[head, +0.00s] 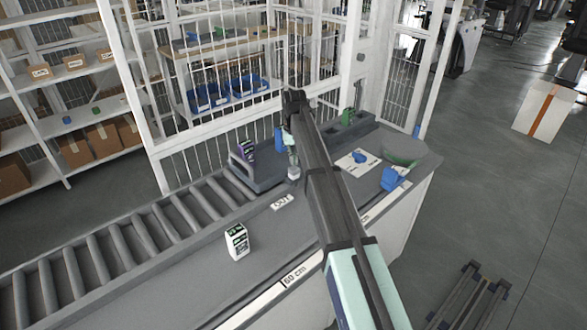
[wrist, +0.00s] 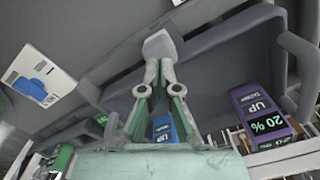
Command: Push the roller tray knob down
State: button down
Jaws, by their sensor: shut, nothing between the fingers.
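The grey roller tray (head: 265,185) stands at the end of the roller conveyor, and its inner floor and rim fill much of the wrist view (wrist: 235,62). A small pale square block that looks like the knob (head: 294,174) is at the tray's front side. It also shows in the wrist view (wrist: 158,43), just beyond my fingertips. My gripper (head: 292,160) is shut and empty, with its fingertips (wrist: 160,64) together right at the block. I cannot tell whether they touch it. A purple block (wrist: 262,115) and a blue block (wrist: 164,128) marked "UP" are at the tray.
A white carton (head: 237,242) and a white label (head: 282,202) are on the counter left of my arm. White bars of the cage (head: 215,150) stand behind.

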aim_at(294, 168)
jog(key=shift+f+b, duration=0.35)
jog(key=shift+f, duration=1.55)
jog(key=shift+r, duration=0.2)
jog(key=shift+r+p, duration=2.3)
jog(key=shift+r, duration=2.1)
